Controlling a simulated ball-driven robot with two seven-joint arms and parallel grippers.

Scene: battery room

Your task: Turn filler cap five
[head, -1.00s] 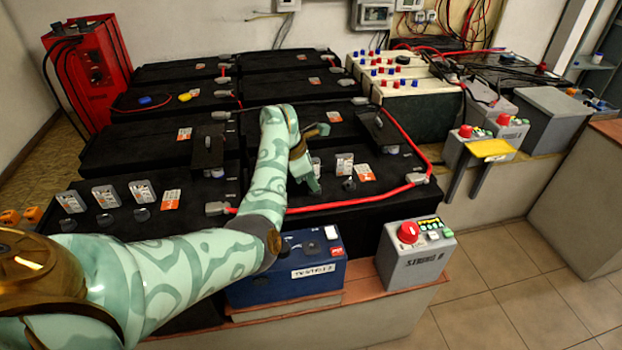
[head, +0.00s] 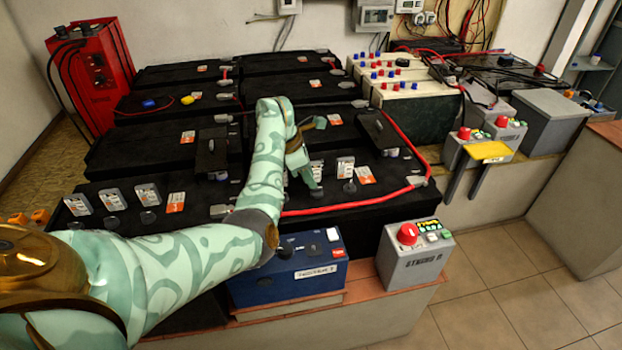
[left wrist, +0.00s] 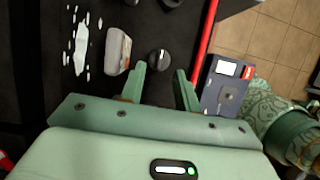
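The large black battery (head: 330,208) in front carries a row of dark round filler caps. Grey-and-orange tags stand beside them; their numbers are too small to read. My left gripper (head: 314,186) is low over the right half of this battery, near a cap (head: 349,187). In the left wrist view my left gripper's two green fingers (left wrist: 161,82) are apart and empty. A black cap (left wrist: 158,57) with a pale mark lies just beyond the tips, in line with the gap. A tag (left wrist: 117,50) stands left of it. My forearm hides the middle of the row. My right gripper is not shown.
A red cable (head: 330,209) runs along the battery's front edge, and passes close right of the cap in the wrist view. A blue box (head: 290,280) and a grey box with a red button (head: 408,234) stand in front. Tiled floor (head: 510,290) is clear at right.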

